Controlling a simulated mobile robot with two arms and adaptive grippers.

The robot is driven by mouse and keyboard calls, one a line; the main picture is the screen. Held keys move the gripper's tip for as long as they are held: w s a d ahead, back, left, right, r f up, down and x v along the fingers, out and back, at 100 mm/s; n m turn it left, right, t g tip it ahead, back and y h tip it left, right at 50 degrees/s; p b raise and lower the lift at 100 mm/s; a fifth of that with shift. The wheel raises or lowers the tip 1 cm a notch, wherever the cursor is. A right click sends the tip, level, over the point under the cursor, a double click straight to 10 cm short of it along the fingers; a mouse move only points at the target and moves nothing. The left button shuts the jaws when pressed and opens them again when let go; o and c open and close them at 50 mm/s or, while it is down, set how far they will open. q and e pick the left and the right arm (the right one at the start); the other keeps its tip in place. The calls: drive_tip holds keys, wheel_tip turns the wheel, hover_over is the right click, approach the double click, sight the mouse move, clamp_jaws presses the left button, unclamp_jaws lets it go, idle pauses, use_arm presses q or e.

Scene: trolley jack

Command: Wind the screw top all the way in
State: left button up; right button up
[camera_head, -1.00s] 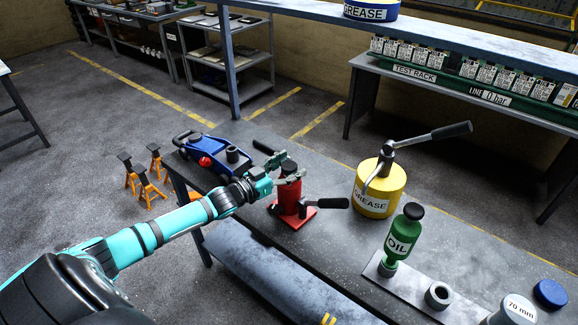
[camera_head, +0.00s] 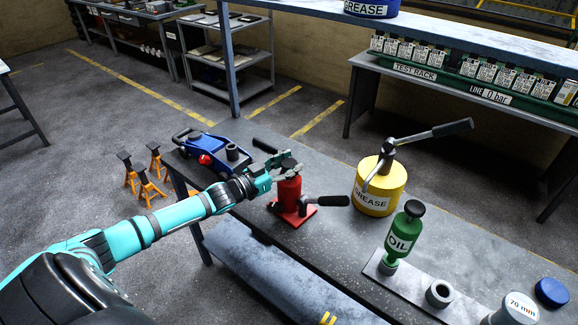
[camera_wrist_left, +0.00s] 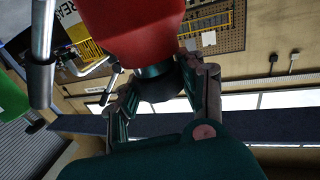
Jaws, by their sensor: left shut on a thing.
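The red bottle jack (camera_head: 290,193) stands upright on its red base on the dark bench, with its black-gripped handle pointing right. My left gripper (camera_head: 286,168) reaches in from the left at the top of the jack. It is shut on the dark screw top (camera_wrist_left: 158,88), which shows between the fingers in the left wrist view. The red jack body (camera_wrist_left: 135,30) hangs upside down in that view. The fingers partly hide the screw top in the head view. My right gripper is in neither view.
A blue trolley jack (camera_head: 215,155) stands left of the red jack. A yellow grease pot (camera_head: 380,188) with a lever and a green oil bottle (camera_head: 402,235) stand to its right. Orange axle stands (camera_head: 142,180) are on the floor.

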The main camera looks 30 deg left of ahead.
use_arm(q)
drive_tip(key=m+h+b, duration=0.1)
drive_tip(key=b, duration=0.1)
drive_tip(key=m+g+h+b, duration=0.1)
drive_tip(key=h+b, duration=0.1)
drive_tip(key=shift+w+a+f+m+g, duration=0.1)
drive_tip(key=shift+f+m+g, duration=0.1)
drive_tip(key=shift+m+g, duration=0.1)
drive_tip(key=m+g+h+b, duration=0.1)
drive_tip(key=h+b, duration=0.1)
drive_tip(key=shift+r+m+g+h, duration=0.1)
drive_tip(key=shift+m+g+h, duration=0.2)
drive_tip(key=shift+h, duration=0.1)
drive_tip(key=shift+r+m+g+h+b, duration=0.1)
drive_tip(key=shift+m+g+h+b, duration=0.5)
drive_tip(key=shift+h, duration=0.1)
drive_tip(key=o, duration=1.2)
drive_tip(key=v, duration=1.2)
drive_tip(key=shift+r, duration=0.1)
